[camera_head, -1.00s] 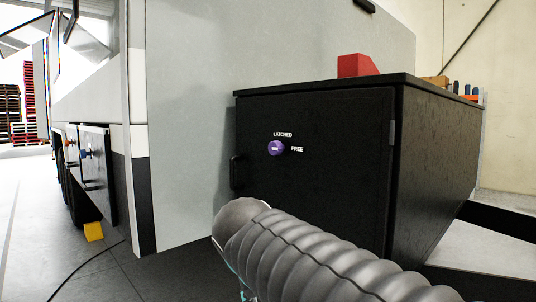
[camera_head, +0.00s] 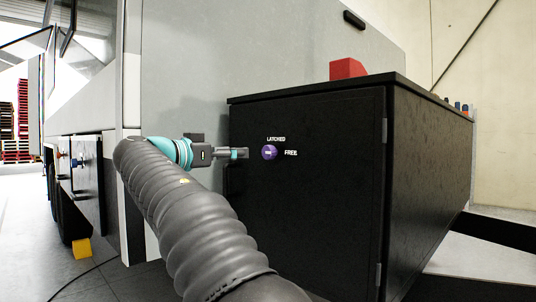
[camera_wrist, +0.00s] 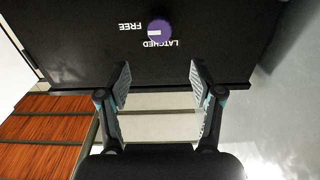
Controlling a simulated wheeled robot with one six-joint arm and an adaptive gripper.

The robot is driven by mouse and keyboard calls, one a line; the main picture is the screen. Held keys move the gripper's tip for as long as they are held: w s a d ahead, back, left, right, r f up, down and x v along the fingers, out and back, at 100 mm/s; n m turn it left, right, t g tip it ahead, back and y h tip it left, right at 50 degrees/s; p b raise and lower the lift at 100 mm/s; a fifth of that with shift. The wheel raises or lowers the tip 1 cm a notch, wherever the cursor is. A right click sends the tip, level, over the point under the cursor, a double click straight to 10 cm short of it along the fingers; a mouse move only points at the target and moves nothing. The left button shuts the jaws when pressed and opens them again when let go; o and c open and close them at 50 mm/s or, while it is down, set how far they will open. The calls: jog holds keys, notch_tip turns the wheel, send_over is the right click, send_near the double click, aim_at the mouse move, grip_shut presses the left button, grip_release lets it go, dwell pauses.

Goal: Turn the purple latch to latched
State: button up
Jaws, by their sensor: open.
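The purple latch (camera_head: 269,152) is a round knob on the front door of a black cabinet (camera_head: 310,200). White "LATCHED" lettering sits above it and "FREE" to its right. In the wrist view the latch (camera_wrist: 159,31) appears upside down, with a white mark on its face pointing toward the FREE side. My gripper (camera_head: 242,153) is just left of the latch in the head view, apart from it. In the wrist view my gripper (camera_wrist: 157,80) is open and empty, its two fingers spread, with the latch ahead between and beyond them.
A red block (camera_head: 348,68) lies on the cabinet top. A grey caravan wall (camera_head: 190,80) stands close behind and left of my gripper. A yellow wedge (camera_head: 82,248) is on the floor at left. Open floor lies left of the caravan.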

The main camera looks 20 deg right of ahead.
aim_at(266, 151)
jog(key=p+x, duration=0.1)
jog(key=x, duration=1.2)
jog(key=c, duration=1.2)
jog(key=shift+o, duration=0.2)
